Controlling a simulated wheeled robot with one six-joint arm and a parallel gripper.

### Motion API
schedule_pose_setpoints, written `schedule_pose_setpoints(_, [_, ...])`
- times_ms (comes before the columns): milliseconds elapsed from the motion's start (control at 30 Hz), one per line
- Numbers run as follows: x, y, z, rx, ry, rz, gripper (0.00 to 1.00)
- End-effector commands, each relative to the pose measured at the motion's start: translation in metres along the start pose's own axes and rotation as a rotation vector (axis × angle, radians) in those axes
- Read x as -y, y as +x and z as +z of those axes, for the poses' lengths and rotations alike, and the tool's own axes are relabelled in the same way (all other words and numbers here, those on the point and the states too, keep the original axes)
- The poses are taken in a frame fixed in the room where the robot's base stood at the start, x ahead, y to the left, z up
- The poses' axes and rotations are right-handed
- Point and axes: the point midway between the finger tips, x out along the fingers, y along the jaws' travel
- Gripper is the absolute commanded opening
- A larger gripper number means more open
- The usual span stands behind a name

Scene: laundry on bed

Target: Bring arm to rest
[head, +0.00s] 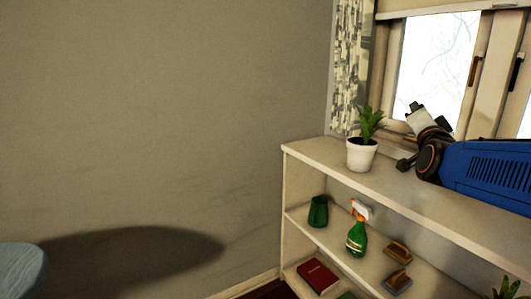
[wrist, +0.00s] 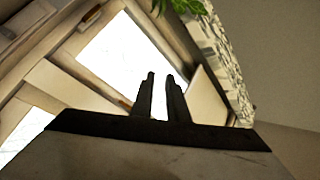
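My gripper (head: 429,114) is raised above the white shelf unit, in front of the window, at the end of my blue arm. In the wrist view its two dark fingers (wrist: 160,95) stand apart with a clear gap between them. The gripper is open and nothing is held. The arm comes in from the right edge of the head view.
A potted plant (head: 361,156) stands on the shelf unit (head: 310,149), left of my arm; its leaves show in the wrist view (wrist: 188,6). Lower shelves hold a green spray bottle (head: 356,241), a red book (head: 318,276) and brushes. The window (head: 437,60) is behind. The left wall is bare.

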Motion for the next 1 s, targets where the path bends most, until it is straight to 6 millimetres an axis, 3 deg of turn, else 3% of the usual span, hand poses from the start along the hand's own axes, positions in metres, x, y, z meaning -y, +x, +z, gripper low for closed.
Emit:
schedule_pose_setpoints(100, [-0.010,-0.033,0.041,0.171,-0.096,0.056,0.14])
schedule_pose_setpoints(267, [-0.032,-0.087,0.093,0.405,-0.236,0.124,0.14])
schedule_pose_setpoints(500, [-0.076,-0.190,0.154,0.763,-0.459,0.199,0.14])
schedule_pose_setpoints(800, [-0.138,-0.335,0.189,1.193,-0.721,0.260,0.14])
schedule_pose_setpoints(900, [-0.154,-0.371,0.191,1.300,-0.783,0.271,0.14])
schedule_pose_setpoints(1000, [-0.164,-0.395,0.190,1.372,-0.821,0.279,0.14])
